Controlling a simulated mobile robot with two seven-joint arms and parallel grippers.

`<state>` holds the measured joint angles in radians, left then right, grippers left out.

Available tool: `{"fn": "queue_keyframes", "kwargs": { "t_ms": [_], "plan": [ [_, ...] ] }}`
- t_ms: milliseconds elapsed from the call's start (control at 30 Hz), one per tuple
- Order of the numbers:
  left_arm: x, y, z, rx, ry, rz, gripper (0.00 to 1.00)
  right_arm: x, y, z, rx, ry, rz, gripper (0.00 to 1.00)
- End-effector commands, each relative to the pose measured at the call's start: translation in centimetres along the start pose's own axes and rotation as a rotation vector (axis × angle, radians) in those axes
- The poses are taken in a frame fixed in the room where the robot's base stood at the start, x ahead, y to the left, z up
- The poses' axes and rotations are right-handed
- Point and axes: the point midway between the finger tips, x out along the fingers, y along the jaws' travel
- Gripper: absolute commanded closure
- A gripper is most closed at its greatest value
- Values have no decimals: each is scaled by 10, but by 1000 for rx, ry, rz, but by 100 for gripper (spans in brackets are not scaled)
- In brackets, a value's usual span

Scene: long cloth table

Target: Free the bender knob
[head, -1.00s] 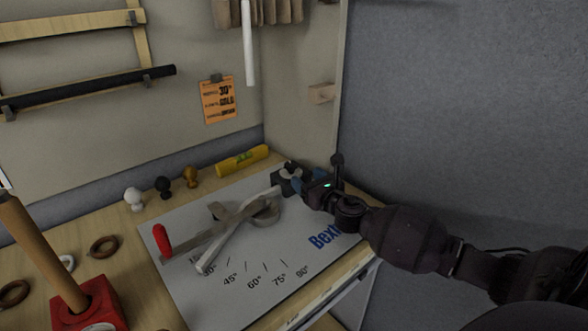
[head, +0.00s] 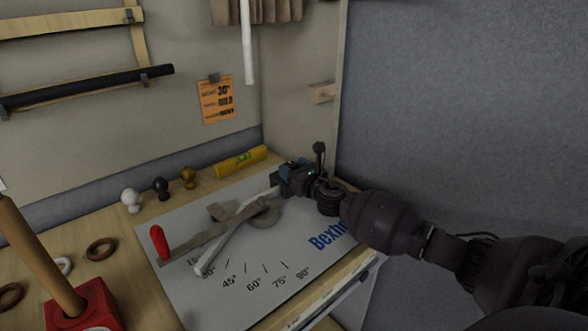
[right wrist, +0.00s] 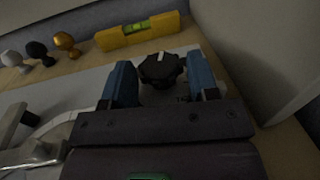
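The bender knob (right wrist: 161,69) is black and lobed with a white mark on top. In the right wrist view it sits between the two blue fingers of my right gripper (right wrist: 160,85), which are apart with a gap visible on the left side; whether the right finger touches it cannot be told. In the head view my right gripper (head: 288,178) hides the knob. The bender (head: 225,225) lies on the white board, with a red-handled lever (head: 159,242) and a pale bar (head: 222,248) across it. My left gripper is not in view.
A yellow level (head: 240,161) lies behind the board (head: 215,295). White, black and gold knobs (head: 160,187) stand to its left. A red block (head: 85,306) with a wooden post is at the front left. A grey wall is close on the right.

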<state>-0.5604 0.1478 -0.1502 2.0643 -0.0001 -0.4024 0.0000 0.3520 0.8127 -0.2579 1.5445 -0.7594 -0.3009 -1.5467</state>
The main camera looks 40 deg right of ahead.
Motion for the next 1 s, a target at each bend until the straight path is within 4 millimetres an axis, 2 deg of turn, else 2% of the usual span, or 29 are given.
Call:
{"fn": "queue_keyframes", "kwargs": {
  "t_ms": [33,233,400,633,800,1000],
  "plan": [
    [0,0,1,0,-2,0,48,0,0,0,0,0,0,53],
    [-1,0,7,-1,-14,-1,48,0,0,0,0,0,0,84],
    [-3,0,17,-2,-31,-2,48,0,-1,-2,0,0,19,84],
    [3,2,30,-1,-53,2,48,0,-4,-6,-2,4,149,84],
    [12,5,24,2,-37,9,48,1,-5,-6,0,4,229,84],
    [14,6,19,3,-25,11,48,0,-4,-1,1,2,262,84]
  ]
}}
